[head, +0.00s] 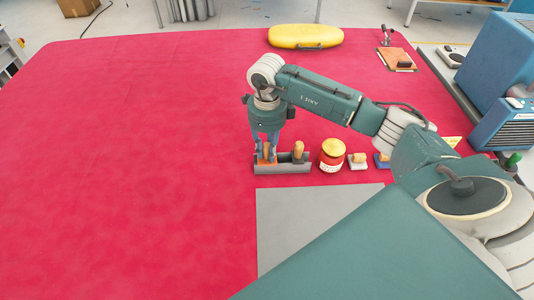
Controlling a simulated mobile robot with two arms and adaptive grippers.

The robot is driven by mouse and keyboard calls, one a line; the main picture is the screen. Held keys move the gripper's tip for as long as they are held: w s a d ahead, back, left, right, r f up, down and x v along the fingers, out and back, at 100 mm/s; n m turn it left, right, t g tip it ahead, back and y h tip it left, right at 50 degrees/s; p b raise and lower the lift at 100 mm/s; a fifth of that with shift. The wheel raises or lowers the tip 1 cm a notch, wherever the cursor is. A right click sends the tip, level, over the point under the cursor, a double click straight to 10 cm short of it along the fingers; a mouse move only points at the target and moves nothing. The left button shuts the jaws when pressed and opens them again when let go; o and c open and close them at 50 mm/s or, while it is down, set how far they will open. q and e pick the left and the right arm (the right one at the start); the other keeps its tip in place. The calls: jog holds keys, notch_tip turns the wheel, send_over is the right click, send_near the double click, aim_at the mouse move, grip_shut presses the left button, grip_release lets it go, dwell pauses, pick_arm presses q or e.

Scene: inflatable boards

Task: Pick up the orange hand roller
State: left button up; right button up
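The orange hand roller (262,158) stands in the left part of a grey holder (289,167) on the red sheet, its wooden handle pointing up. My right gripper (266,146) reaches down over it from above. Its two fingers are apart, one on each side of the handle, and they partly hide the roller. I see no clear contact between the fingers and the handle. A second wooden handle (298,149) stands in the holder just to the right. My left gripper is not in view.
A red jar with a yellow lid (331,155) and small wooden-handled tools (358,161) stand right of the holder. A grey sheet (300,215) lies in front. A yellow bag (305,36) and blue machines (495,60) are farther back. The left of the red sheet is clear.

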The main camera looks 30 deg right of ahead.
grip_shut()
jog(key=shift+r, duration=0.1)
jog(key=shift+r, duration=0.45)
notch_tip(320, 180, up, 19)
jog(key=b, duration=0.2)
